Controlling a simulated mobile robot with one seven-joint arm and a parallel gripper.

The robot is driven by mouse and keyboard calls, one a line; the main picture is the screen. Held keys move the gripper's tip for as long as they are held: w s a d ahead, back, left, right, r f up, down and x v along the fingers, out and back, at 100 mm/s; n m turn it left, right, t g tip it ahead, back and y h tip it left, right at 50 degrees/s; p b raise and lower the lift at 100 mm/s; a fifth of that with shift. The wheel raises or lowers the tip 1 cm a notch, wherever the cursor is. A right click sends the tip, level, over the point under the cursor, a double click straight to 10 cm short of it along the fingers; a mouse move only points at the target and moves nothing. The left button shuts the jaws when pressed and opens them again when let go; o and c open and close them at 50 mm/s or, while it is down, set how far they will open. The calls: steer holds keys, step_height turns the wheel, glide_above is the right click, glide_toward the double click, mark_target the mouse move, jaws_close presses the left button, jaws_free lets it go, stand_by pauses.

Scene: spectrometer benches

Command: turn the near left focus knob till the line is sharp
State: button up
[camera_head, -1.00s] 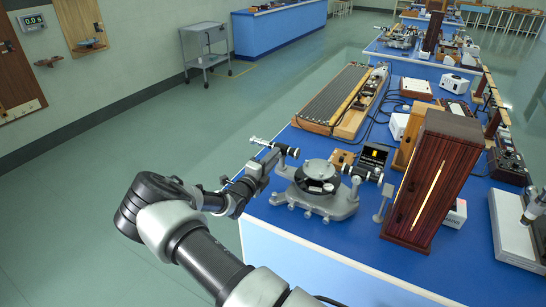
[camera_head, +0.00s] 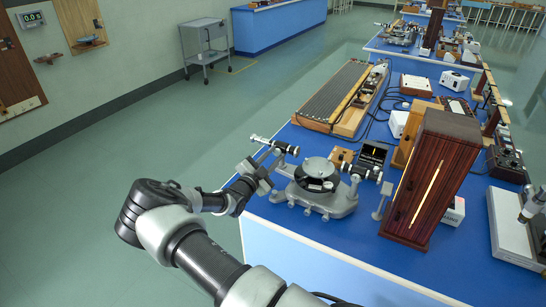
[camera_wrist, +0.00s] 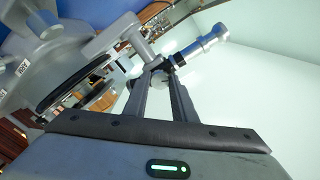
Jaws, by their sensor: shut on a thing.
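The spectrometer (camera_head: 318,187) stands at the near left corner of the blue bench, with a round dark table on a grey base. My gripper (camera_head: 264,163) is just below this tube. In the wrist view its fingers (camera_wrist: 164,72) close at the tube's side on the focus knob (camera_wrist: 160,82), which is mostly hidden between them. A small dark screen (camera_head: 372,156) behind the spectrometer shows a thin yellow line.
A tall wooden lamp housing (camera_head: 432,180) with a bright slit stands right of the spectrometer. A long ridged wooden apparatus (camera_head: 345,95) lies behind. The floor left of the bench is clear. A grey trolley (camera_head: 205,52) stands by the wall.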

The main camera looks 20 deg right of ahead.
steer(key=shift+n, duration=1.1)
steer(key=o, duration=1)
steer(key=shift+o, duration=0.2)
steer(key=v, duration=1.7)
steer(key=shift+b, duration=0.3)
steer(key=shift+s+a, duration=0.15)
